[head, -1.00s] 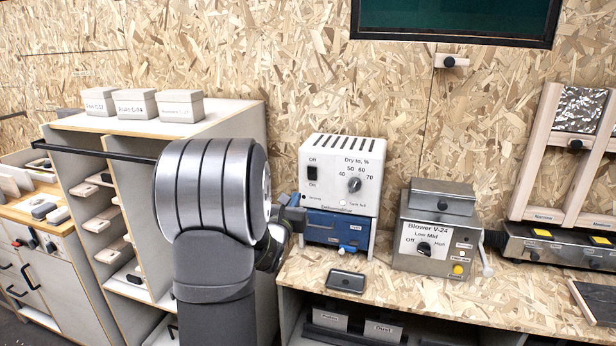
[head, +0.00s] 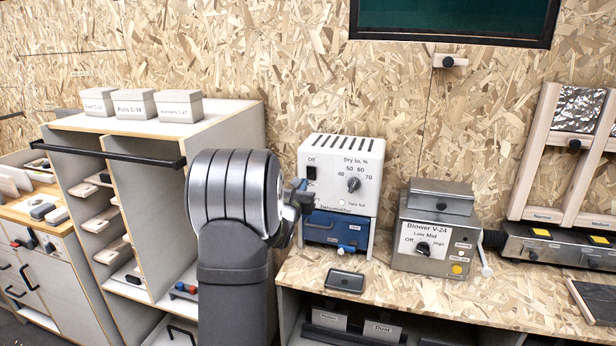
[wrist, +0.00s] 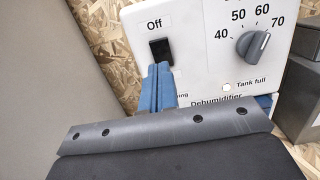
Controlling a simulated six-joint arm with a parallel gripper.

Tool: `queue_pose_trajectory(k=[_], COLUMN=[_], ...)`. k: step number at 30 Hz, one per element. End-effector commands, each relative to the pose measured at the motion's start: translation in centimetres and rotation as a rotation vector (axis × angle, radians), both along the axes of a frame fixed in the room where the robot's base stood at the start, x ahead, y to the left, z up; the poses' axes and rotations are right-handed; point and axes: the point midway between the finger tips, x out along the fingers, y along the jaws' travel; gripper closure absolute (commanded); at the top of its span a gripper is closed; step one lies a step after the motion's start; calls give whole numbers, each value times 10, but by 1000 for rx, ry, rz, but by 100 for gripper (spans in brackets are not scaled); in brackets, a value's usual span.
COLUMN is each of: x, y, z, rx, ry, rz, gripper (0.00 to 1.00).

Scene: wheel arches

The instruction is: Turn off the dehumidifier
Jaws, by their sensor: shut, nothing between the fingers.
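The dehumidifier (head: 328,150) is a white box with a vented top, standing on the bench against the chipboard wall. Its black rocker switch (head: 311,173) is at the panel's upper left, under the label "Off"; the switch also shows in the wrist view (wrist: 160,50). I cannot tell which way the rocker is tipped. My gripper (head: 302,188) is shut and empty, in front of the panel's left side. In the wrist view, its blue fingertips (wrist: 159,70) are at the switch's lower end and hide the area below it. Whether they touch cannot be told.
A humidity dial (head: 354,184) is right of the switch, and a blue tank (head: 337,229) sits below. The blower (head: 434,238) stands to the right. A small dark tray (head: 346,281) lies in front. A grey shelf unit (head: 225,120) is close on the left.

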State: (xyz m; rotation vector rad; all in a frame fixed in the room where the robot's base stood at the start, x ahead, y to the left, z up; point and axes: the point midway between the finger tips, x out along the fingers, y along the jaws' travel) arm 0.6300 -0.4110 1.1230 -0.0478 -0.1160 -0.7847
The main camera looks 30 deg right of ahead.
Motion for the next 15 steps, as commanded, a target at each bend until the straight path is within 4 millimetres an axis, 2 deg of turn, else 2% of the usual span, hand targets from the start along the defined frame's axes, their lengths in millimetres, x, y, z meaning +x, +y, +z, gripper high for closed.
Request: queue_pose_trajectory(k=[6, 15], x=[26, 41], y=[-27, -41], z=[4, 7], rx=[-1, 0], ry=[-1, 0], rz=[-1, 0], gripper=[100, 100])
